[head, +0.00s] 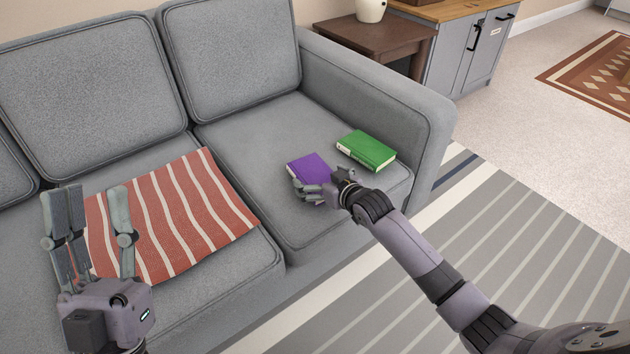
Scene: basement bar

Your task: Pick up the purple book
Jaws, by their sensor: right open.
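The purple book (306,164) lies on the grey sofa's right seat cushion, left of a green book. My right gripper (303,190) is at the purple book's near edge, with its fingers over part of the cover. The gripper hides the book's near right part, and I cannot tell whether the fingers touch it. The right gripper is open. My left gripper (92,215) is at the lower left in front of the sofa, its fingers pointing up and spread apart, with nothing between them.
The green book (367,149) lies close by on the same cushion (245,140). A red striped cloth (172,215) covers the cushion to the left. The sofa arm (385,95) rises behind the books. A brown side table (380,38) holds a cream vase (370,10).

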